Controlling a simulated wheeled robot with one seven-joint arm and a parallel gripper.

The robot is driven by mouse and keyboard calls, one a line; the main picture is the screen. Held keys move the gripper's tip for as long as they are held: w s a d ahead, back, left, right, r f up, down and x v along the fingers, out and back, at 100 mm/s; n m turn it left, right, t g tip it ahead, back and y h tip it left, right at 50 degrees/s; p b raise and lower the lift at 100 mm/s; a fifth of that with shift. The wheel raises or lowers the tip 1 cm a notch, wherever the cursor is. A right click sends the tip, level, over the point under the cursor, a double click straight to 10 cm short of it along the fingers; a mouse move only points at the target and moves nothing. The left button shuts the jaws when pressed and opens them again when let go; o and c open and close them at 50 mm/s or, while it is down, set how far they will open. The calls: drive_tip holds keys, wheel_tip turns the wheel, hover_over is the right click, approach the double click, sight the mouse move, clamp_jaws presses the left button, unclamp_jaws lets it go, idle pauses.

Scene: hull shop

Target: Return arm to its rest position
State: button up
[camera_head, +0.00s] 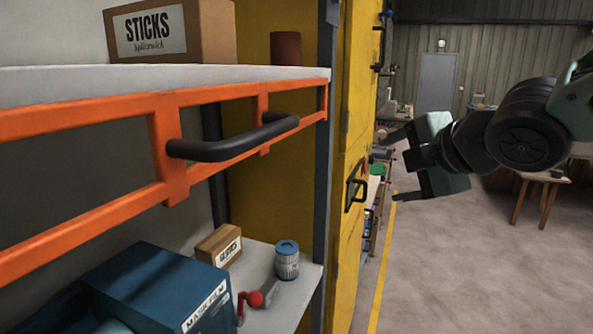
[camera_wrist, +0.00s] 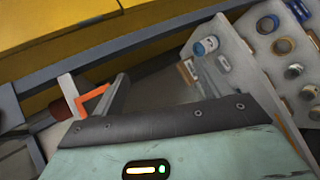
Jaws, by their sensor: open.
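My gripper (camera_head: 396,168) is on the right side of the head view, at the end of my raised arm. Its two dark fingers are spread apart and point left toward the yellow cabinet side (camera_head: 350,160). Nothing shows between the fingers. They look clear of the cabinet, though the exact gap is hard to judge. In the wrist view the pale green gripper body fills the bottom.
At left is a shelf with an orange rail (camera_head: 100,115) and black handle (camera_head: 235,143). A STICKS box (camera_head: 158,32) stands on top. Below are a blue box (camera_head: 150,285), a small carton (camera_head: 219,246) and a blue-white can (camera_head: 287,260). Open floor (camera_head: 460,260) lies right; a wooden table (camera_head: 543,180) stands beyond.

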drive_tip(key=s+d+f+m+g+h, duration=0.2)
drive_tip(key=s+d+f+m+g, duration=0.3)
drive_tip(key=d+f+m, duration=0.45)
drive_tip(key=s+d+f+m+g+h, duration=0.3)
drive_tip(key=s+d+f+m, duration=0.3)
drive_tip(key=s+f+m, duration=0.5)
drive_tip(key=s+a+f+n+g+b, duration=0.1)
drive_tip(key=s+a+n+b, duration=0.1)
drive_tip(key=s+a, duration=0.3)
drive_tip(key=s+a+f+n+g+y+b, duration=0.1)
drive_tip(key=s+a, duration=0.4)
drive_tip(key=a, duration=0.8)
drive_tip(key=n+g+b, duration=0.1)
drive_tip(key=n+b, duration=0.1)
drive_tip(key=shift+n, duration=0.35)
